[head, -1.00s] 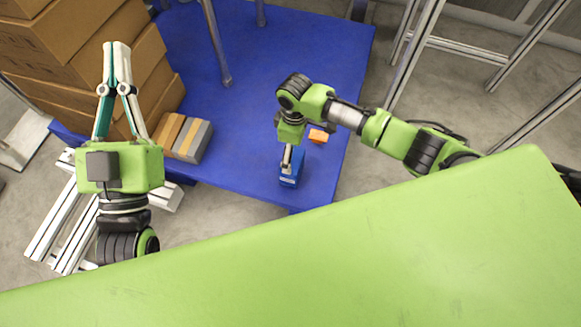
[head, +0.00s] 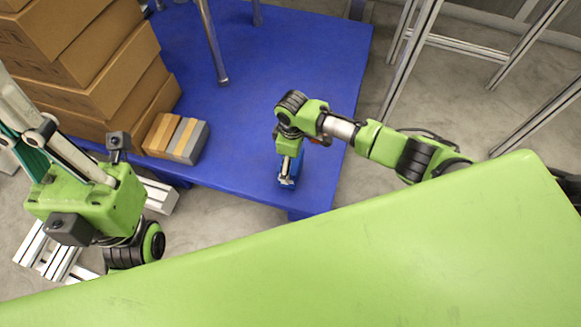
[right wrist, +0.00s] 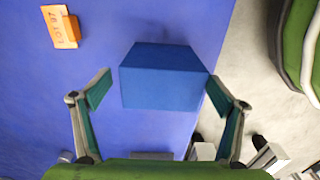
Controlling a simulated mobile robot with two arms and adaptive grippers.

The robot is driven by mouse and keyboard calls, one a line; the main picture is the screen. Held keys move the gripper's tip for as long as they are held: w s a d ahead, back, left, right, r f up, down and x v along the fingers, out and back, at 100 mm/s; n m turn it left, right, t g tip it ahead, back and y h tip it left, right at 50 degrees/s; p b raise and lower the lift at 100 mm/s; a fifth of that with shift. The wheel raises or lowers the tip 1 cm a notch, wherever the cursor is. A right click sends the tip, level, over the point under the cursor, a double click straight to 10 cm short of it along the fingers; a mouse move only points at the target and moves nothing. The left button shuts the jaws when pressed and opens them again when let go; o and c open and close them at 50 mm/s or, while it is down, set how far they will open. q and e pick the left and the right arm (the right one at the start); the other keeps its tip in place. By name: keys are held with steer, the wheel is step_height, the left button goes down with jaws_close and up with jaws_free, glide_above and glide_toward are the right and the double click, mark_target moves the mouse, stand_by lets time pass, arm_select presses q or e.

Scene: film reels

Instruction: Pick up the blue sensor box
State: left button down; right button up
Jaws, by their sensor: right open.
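The blue sensor box (right wrist: 163,78) stands on the blue table in the right wrist view, between the spread fingers of my right gripper (right wrist: 157,92). The fingers lie to either side of it and the right fingertip is close to its edge; I cannot tell whether it touches. In the head view the box (head: 288,183) is near the table's front edge, partly hidden under my right gripper (head: 287,172). My right gripper is open and points down. My left gripper (head: 12,125) is at the left edge, its fingertips cut off by the frame.
The blue table (head: 300,50) has free room behind the box. Stacked cardboard boxes (head: 85,60) and small brown and grey boxes (head: 175,138) stand at the left. An orange labelled block (right wrist: 61,27) lies near the blue box. Metal frames (head: 410,60) stand at the right.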

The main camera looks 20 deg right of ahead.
steer(key=f+b, duration=0.2)
steer(key=f, duration=0.1)
steer(key=f+b, duration=0.1)
steer(key=f, duration=0.1)
steer(key=shift+a+b, duration=0.25)
steer(key=shift+b, duration=0.05)
steer(key=shift+f, duration=0.2)
steer(key=shift+r, duration=0.15)
steer(key=c, duration=1.3)
